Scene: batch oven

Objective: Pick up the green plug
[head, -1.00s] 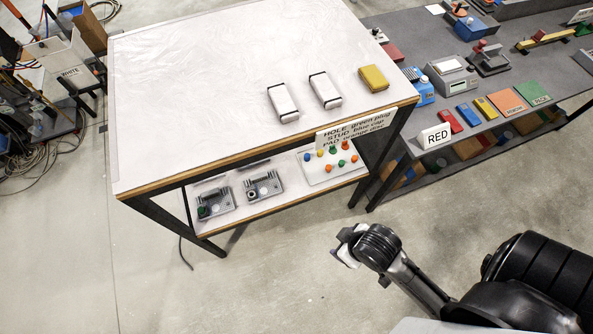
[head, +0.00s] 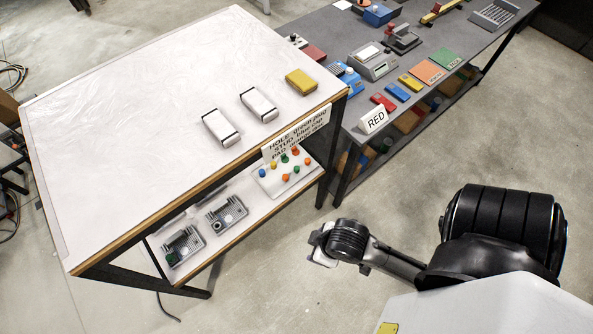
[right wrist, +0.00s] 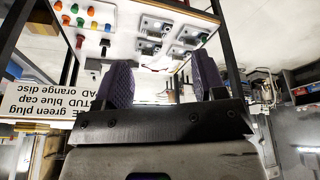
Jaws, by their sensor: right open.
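A small green plug (head: 284,158) stands among other coloured pieces on a white board (head: 268,186), on the lower shelf of the white-topped table. The pieces also show small at the upper left of the right wrist view, where the white board (right wrist: 88,22) appears. My right gripper (head: 322,252) is in front of the shelf, low and apart from the board. In the right wrist view its two fingers (right wrist: 162,82) are spread, with nothing between them. My left gripper is not in view.
Two grey fixtures (head: 183,246) (head: 226,213) sit on the same shelf, left of the board. A printed sign (head: 298,132) hangs at the table edge above the board. Two white blocks and a yellow block (head: 301,82) lie on the tabletop (head: 140,105). A dark side table stands at the right.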

